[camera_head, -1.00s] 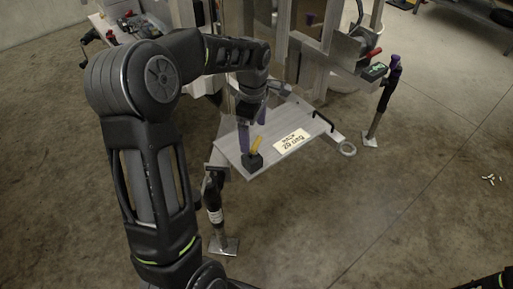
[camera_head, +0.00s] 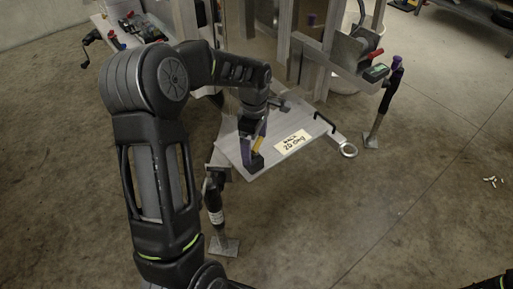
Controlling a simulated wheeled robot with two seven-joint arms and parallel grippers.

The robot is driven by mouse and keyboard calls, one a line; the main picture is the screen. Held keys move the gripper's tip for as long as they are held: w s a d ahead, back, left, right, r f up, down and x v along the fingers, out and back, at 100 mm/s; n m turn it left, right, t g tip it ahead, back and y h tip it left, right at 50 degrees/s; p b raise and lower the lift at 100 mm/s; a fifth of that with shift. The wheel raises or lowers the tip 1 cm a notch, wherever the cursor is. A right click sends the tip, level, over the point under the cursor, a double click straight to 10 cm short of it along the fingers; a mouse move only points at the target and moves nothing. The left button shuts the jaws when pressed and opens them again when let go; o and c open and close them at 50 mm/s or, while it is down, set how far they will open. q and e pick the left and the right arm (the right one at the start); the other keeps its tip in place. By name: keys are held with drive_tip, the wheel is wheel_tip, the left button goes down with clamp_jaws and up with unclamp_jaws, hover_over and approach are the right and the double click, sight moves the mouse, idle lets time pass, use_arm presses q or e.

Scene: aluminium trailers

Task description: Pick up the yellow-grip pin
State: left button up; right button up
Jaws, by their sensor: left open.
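The lower end of the pin is hidden by the block. My right gripper is not clearly in view; only a dark piece of my right arm shows at the bottom right corner.
A label (camera_head: 292,141), a black handle (camera_head: 324,122) and a metal ring (camera_head: 348,150) are on or beside the plate. Jack legs stand at the left (camera_head: 214,205) and right (camera_head: 386,105). A winch (camera_head: 357,46) is behind. Small white pieces (camera_head: 493,181) lie on the open floor.

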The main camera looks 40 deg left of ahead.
use_arm(q)
wheel_tip(320, 180, down, 3)
drive_tip(key=shift+r, duration=0.1)
drive_tip(key=shift+c, duration=0.2)
idle(0.4)
drive_tip(key=c, duration=1.4)
drive_tip(key=shift+r, duration=0.15)
drive_tip(key=shift+c, duration=0.2)
wheel_tip(320, 180, up, 10)
drive_tip(key=shift+f+p, duration=0.1)
drive_tip(key=shift+p, duration=0.35)
